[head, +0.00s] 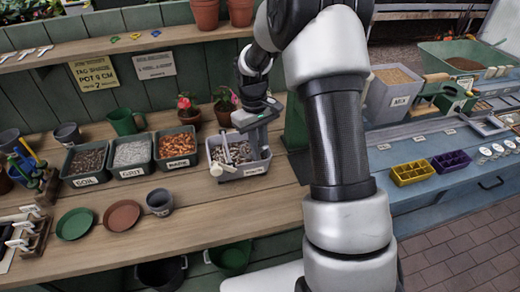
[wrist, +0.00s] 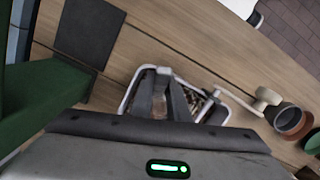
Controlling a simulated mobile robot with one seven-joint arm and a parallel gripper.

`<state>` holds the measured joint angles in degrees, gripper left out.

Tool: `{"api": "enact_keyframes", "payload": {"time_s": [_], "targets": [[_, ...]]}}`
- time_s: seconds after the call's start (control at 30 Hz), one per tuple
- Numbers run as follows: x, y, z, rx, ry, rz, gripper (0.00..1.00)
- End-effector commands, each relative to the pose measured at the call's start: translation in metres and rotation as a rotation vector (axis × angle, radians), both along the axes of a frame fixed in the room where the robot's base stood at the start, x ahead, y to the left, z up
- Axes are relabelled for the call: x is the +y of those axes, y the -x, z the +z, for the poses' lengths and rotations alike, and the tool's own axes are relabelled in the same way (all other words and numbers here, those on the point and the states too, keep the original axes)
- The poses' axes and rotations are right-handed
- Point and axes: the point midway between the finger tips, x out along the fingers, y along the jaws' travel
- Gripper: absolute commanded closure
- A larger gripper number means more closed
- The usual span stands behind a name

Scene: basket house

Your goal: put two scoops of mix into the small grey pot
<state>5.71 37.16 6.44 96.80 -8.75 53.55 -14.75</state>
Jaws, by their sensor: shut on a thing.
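A small grey pot (head: 160,202) stands upright on the wooden bench; a pot (wrist: 286,116) at the right of the wrist view looks like the same one. The mix (head: 394,75) lies in a grey bin labelled MIX (head: 398,101) at the right. My gripper (wrist: 166,98) points down into a light grey labelled tub (head: 262,167) on the bench. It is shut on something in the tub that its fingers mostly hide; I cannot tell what. A tool with a pale knobbed handle (wrist: 266,96) sticks out over the tub's rim, towards the pot.
Bins of soil (head: 87,160), grit (head: 132,153) and orange bark-like bits (head: 177,146) stand left of the tub. Green (head: 74,223) and brown (head: 122,216) saucers lie in front. Other dark pots (head: 68,135) stand at left. Yellow (head: 411,173) and purple (head: 451,161) trays lie on the blue bench.

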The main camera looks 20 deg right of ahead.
Motion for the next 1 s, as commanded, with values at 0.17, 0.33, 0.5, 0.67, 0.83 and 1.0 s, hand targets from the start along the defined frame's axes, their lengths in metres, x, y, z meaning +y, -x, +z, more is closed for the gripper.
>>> {"api": "enact_keyframes", "payload": {"time_s": [0.17,0.33,0.5,0.67,0.83,1.0], "targets": [[-0.001,0.008,-0.013,0.018,-0.003,-0.002,1.00],[-0.001,0.009,0.004,0.008,-0.007,-0.002,1.00],[-0.001,0.009,0.024,-0.007,-0.013,-0.002,1.00],[-0.001,0.009,0.043,-0.021,-0.018,-0.001,1.00],[-0.001,0.009,0.061,-0.035,-0.023,-0.001,1.00],[-0.002,0.010,0.079,-0.049,-0.029,-0.002,1.00]]}}
